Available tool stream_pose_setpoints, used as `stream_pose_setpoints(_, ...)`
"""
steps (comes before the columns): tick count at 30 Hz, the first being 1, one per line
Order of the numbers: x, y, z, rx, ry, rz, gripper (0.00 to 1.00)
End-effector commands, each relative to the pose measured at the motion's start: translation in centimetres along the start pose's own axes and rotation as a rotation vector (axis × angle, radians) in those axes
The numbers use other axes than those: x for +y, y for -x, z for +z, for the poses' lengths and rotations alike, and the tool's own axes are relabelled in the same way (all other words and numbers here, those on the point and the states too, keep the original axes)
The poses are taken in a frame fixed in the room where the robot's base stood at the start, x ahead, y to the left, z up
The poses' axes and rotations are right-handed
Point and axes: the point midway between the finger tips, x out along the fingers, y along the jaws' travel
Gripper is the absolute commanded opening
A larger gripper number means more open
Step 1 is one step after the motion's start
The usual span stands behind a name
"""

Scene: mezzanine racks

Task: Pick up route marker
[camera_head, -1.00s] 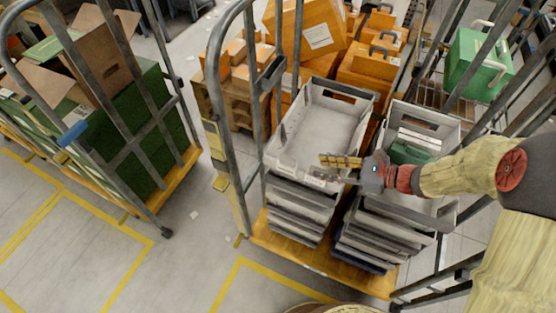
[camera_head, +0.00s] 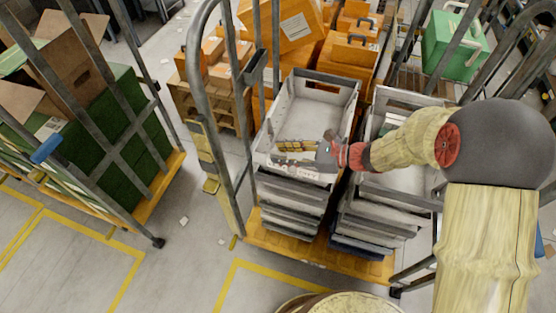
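My gripper (camera_head: 297,147) is over the front part of the upper light-grey tote (camera_head: 355,90) on the left stack. A small gold piece with dark lines shows at its tip. I cannot tell whether this piece is the route marker or part of the fingers, nor whether the fingers are open or shut. No other thing can be made out clearly as the route marker. The gripper and wrist hide part of the tote's front right side. The visible floor of the tote looks empty.
The tote stacks stand on an orange-yellow cart base (camera_head: 290,246) between grey cage bars (camera_head: 203,90). A second tote (camera_head: 398,98) stands to the right, partly behind my arm. Orange cases (camera_head: 347,65) are behind.

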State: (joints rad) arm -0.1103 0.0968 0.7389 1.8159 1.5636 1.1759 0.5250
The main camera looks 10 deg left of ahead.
Motion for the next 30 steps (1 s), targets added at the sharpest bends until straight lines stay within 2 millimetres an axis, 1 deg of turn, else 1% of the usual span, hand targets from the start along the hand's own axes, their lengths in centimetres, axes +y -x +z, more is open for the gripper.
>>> stream_pose_setpoints(2,0.00,-0.30,-0.01,0.000,0.000,0.000,0.32)
stream_pose_setpoints(8,-0.03,-0.28,0.05,0.000,0.000,-0.001,0.32)
stream_pose_setpoints(24,-0.03,-0.26,0.04,0.000,0.000,-0.001,0.01)
stream_pose_setpoints(30,-0.04,-0.26,0.05,0.000,0.000,-0.001,0.00)
